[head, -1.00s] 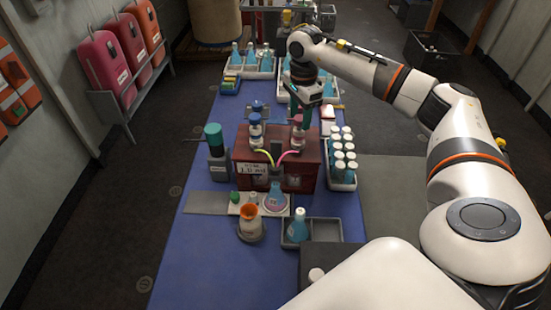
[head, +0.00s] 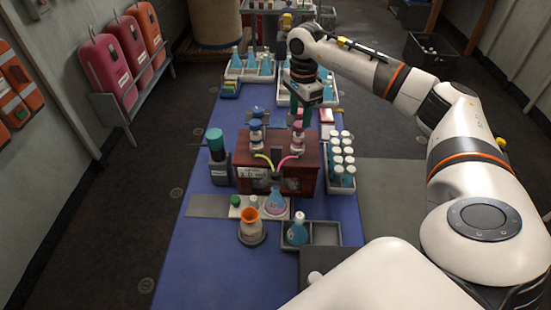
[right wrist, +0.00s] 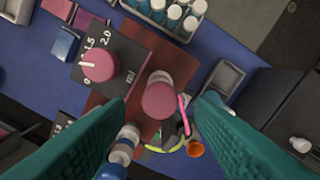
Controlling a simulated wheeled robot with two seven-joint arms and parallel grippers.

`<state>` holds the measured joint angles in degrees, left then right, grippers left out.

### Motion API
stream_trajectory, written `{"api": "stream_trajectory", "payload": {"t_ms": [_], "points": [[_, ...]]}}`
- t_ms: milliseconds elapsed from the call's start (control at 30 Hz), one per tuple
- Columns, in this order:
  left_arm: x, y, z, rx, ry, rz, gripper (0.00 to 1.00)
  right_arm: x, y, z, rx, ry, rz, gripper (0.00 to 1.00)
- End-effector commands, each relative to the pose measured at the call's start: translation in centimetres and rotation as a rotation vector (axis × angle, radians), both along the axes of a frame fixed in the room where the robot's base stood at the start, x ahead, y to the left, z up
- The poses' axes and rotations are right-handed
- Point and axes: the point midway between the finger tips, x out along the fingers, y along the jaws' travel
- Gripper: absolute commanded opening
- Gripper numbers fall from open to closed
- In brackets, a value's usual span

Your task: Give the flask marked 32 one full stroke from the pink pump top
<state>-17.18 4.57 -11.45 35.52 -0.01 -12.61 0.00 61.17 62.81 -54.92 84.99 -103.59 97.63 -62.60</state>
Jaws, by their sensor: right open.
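The pink pump top (head: 298,126) is at the right of the red-brown dispenser box (head: 307,160). In the right wrist view, the round pink top (right wrist: 159,100) lies between my open fingers, apart from both. My right gripper (head: 300,119) is open and empty above it; its teal fingers also show in the right wrist view (right wrist: 166,100). Another flask with blue liquid (head: 298,233) stands in a grey tray. I cannot read 32 on either. My left gripper is not shown.
A blue-topped pump (head: 256,130) stands left of the pink one. A pink dial knob (right wrist: 99,66) sits on a marked plate. A rack of white-capped bottles (head: 342,182) is close on the right.

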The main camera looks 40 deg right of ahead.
Motion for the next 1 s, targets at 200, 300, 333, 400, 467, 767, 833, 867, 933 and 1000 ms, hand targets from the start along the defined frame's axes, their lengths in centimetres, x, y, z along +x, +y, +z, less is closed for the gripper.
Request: {"api": "stream_trajectory", "payload": {"t_ms": [200,300,333,400,467,767,833,867,933,1000], "points": [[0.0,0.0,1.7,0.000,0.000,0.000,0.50,0.0,0.0,2.1,0.001,-0.001,0.000,0.49],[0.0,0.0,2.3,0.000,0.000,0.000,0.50,0.0,0.0,2.9,0.001,-0.001,0.000,0.49],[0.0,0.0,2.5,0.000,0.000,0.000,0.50,0.0,0.0,3.2,0.001,-0.001,0.000,0.49],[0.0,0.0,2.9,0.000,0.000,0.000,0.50,0.0,0.0,3.7,0.001,-0.001,0.000,0.49],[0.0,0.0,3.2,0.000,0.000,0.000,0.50,0.0,0.0,4.1,0.001,-0.001,0.000,0.49],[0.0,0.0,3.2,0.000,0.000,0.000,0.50,0.0,0.0,4.3,0.000,0.000,0.000,0.49],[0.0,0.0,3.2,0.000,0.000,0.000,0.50,0.0,0.0,4.3,0.000,0.000,0.000,0.49],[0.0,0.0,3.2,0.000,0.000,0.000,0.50,0.0,0.0,4.3,0.000,0.000,0.000,0.49],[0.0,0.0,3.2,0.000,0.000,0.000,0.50,0.0,0.0,4.3,0.000,0.000,0.000,0.49],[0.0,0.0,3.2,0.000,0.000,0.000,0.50,0.0,0.0,4.3,0.000,0.000,0.000,0.49]]}}
